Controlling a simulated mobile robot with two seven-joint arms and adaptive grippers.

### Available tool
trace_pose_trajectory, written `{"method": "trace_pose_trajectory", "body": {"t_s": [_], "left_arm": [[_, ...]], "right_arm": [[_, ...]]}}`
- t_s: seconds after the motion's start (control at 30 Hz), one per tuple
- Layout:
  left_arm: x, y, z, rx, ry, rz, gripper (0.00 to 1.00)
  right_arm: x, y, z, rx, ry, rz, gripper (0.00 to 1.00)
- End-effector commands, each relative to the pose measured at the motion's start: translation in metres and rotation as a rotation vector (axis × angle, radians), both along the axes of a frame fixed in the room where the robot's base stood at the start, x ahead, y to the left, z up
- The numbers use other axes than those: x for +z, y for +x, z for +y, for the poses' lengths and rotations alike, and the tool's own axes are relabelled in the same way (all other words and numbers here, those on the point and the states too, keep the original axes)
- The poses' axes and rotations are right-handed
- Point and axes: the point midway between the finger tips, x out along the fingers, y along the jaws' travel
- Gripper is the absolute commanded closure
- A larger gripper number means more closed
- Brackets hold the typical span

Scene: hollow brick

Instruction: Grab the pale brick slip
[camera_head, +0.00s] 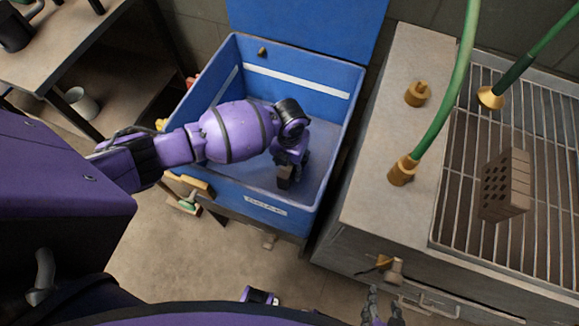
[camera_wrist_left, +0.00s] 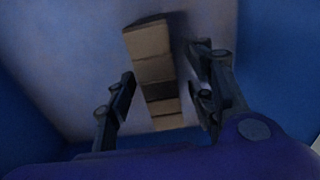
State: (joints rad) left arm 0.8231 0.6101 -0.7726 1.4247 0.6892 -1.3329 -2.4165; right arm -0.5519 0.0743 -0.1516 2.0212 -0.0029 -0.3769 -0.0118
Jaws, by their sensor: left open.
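A row of several tan and brown brick pieces (camera_wrist_left: 148,40) lies on the floor of the blue tub, seen in the left wrist view. One piece is darker than the others, and which is the pale slip is hard to tell. In the head view only a small brown bit (camera_head: 284,177) shows by my gripper. My left gripper (camera_head: 291,165) reaches down into the tub. Its fingers (camera_wrist_left: 163,75) are open, one on each side of the row, with no clear contact. Part of my right gripper (camera_head: 382,308) shows at the bottom edge; its opening is unclear.
The blue tub (camera_head: 344,110) has high walls around my left gripper. A metal bench (camera_head: 365,215) stands to the right, with a grate (camera_head: 460,190), a hollow brick (camera_head: 505,186) and green hoses (camera_head: 452,85). A table (camera_head: 80,50) is at the upper left.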

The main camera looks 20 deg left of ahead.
Motion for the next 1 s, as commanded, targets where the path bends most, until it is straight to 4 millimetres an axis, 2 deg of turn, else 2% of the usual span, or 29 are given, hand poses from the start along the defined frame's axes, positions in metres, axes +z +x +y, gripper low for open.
{"method": "trace_pose_trajectory", "body": {"t_s": [0.23, 0.6, 0.87, 1.0], "left_arm": [[-0.001, 0.001, 0.000, 0.000, 0.000, -0.001, 0.52], [-0.001, 0.001, 0.000, 0.001, 0.000, -0.001, 1.00], [0.000, 0.001, 0.000, 0.000, 0.000, -0.002, 1.00], [0.013, 0.002, 0.000, 0.000, 0.000, -0.005, 1.00]], "right_arm": [[0.000, 0.000, 0.000, 0.000, 0.000, 0.000, 0.60], [0.000, 0.000, 0.000, -0.001, 0.001, 0.000, 0.60], [0.000, 0.000, 0.000, -0.001, 0.001, -0.001, 0.60], [0.003, 0.002, 0.000, -0.001, 0.001, -0.004, 0.60]]}}
